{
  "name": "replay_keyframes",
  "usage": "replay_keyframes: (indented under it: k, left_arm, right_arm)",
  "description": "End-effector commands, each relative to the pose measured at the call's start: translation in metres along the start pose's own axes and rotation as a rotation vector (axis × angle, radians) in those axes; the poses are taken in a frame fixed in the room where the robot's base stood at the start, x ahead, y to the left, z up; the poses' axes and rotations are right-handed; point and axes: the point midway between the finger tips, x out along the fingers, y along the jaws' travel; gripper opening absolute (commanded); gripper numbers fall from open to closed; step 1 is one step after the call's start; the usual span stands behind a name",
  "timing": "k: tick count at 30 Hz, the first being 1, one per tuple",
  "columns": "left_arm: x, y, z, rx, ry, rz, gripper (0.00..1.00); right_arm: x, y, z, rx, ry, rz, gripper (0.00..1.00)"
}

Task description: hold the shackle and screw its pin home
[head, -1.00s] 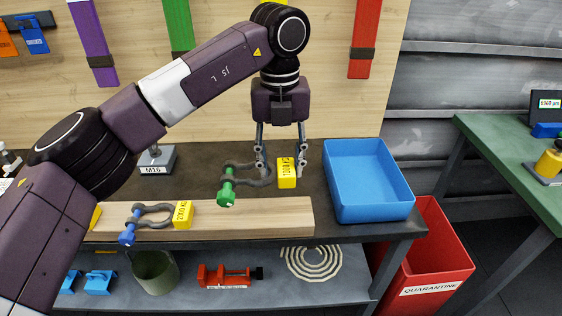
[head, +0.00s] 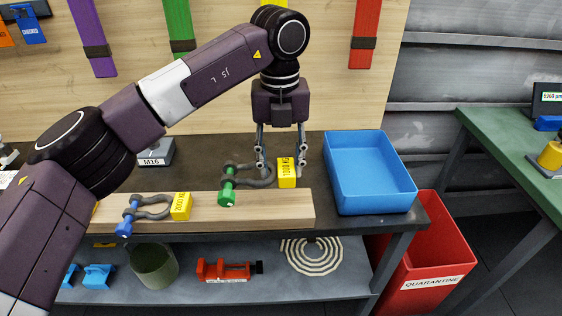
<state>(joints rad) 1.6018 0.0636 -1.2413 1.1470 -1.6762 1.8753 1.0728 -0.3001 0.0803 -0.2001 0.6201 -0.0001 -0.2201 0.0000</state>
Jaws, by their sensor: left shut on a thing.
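A grey bow shackle with a green pin (head: 227,187) and a yellow 1000 KG tag block (head: 287,174) is in the head view, above the back part of the wooden plank (head: 270,208). My left gripper (head: 281,170) points down and is shut on this shackle, its fingers either side of the bow end and tag. The green pin sits across the shackle's left end; how deep it is threaded I cannot tell. A second shackle with a blue pin (head: 128,217) and a yellow 2000 KG tag (head: 181,206) lies on the plank to the left. My right gripper is out of view.
A blue open bin (head: 376,209) stands on the bench at right. A red quarantine bin (head: 432,285) is on the floor beside it. An M16 block (head: 156,157) stands behind at left. The lower shelf holds a red clamp (head: 226,270) and a green pot (head: 154,266).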

Motion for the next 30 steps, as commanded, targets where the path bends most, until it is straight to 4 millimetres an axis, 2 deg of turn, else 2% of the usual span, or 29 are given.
replay_keyframes:
  k: [18,30]
  left_arm:
    - [0.017,0.0,0.0,0.0,-0.001,-0.001,0.11]
    - [0.029,0.0,0.0,0.0,-0.002,-0.002,0.11]
  right_arm:
    - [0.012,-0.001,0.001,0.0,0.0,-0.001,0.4]
    - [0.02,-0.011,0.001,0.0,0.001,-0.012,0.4]
